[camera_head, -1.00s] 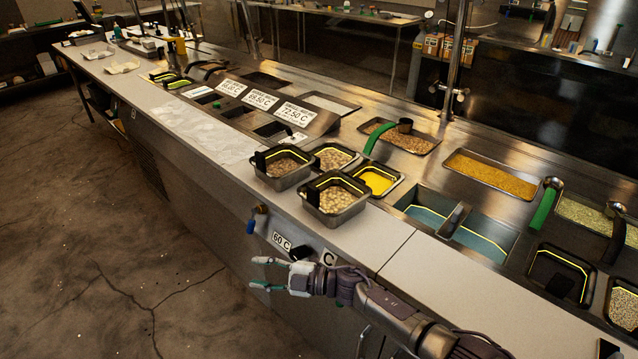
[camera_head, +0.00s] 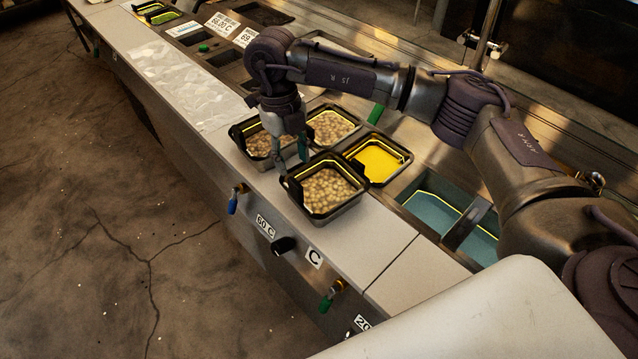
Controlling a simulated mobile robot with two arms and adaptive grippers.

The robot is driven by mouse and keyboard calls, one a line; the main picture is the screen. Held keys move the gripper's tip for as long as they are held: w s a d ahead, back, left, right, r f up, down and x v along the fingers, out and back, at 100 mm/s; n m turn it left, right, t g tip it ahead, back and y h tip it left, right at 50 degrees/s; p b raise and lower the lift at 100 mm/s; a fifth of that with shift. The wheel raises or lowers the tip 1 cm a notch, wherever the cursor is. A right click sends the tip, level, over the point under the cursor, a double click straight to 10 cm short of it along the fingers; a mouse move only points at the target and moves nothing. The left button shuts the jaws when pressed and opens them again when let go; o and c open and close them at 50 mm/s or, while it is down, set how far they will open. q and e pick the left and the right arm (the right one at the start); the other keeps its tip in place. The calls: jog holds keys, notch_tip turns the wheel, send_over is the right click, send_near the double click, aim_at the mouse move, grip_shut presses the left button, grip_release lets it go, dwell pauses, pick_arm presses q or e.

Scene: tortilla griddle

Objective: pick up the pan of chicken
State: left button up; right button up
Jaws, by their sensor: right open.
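Two square metal pans of pale tan chunks stand on the counter's front ledge: a left pan (camera_head: 257,143) and a front pan (camera_head: 328,190). A third such pan (camera_head: 331,126) sits just behind them. I cannot tell for certain which holds the chicken. My right gripper (camera_head: 291,153) points down, open and empty, with its fingers at the gap between the left pan and the front pan. It partly covers the left pan's right side. I cannot tell whether a finger touches a rim. My left gripper is out of view.
A pan of yellow liquid (camera_head: 378,162) sits right of the pans, and blue-floored wells (camera_head: 432,213) lie beyond it. The pale counter strip (camera_head: 375,232) right of the front pan is clear. Knobs and valves (camera_head: 284,244) stick out of the counter's front face.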

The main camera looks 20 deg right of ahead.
aim_at(295, 182)
jog(key=f, duration=0.3)
jog(key=shift+s+d+p, duration=0.15)
jog(key=shift+s+p, duration=0.1)
jog(key=shift+p, duration=0.15)
jog(key=shift+f+p, duration=0.45)
jog(key=shift+f, duration=0.45)
jog(key=shift+s+a+f+p, duration=0.15)
jog(key=shift+s+f+p, duration=0.05)
jog(key=shift+f+p, duration=0.4)
jog(key=shift+s+a+f+p, duration=0.1)
jog(key=shift+s+f+p, duration=0.1)
jog(key=shift+f+p, duration=0.35)
notch_tip(295, 182, down, 2)
jog(key=shift+s+d+f, duration=0.1)
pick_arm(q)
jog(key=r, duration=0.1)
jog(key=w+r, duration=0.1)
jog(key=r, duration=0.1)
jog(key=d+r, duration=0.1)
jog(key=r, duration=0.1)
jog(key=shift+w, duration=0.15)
pick_arm(e)
jog(key=shift+f, duration=0.15)
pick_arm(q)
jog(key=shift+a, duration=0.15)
pick_arm(e)
grip_shut()
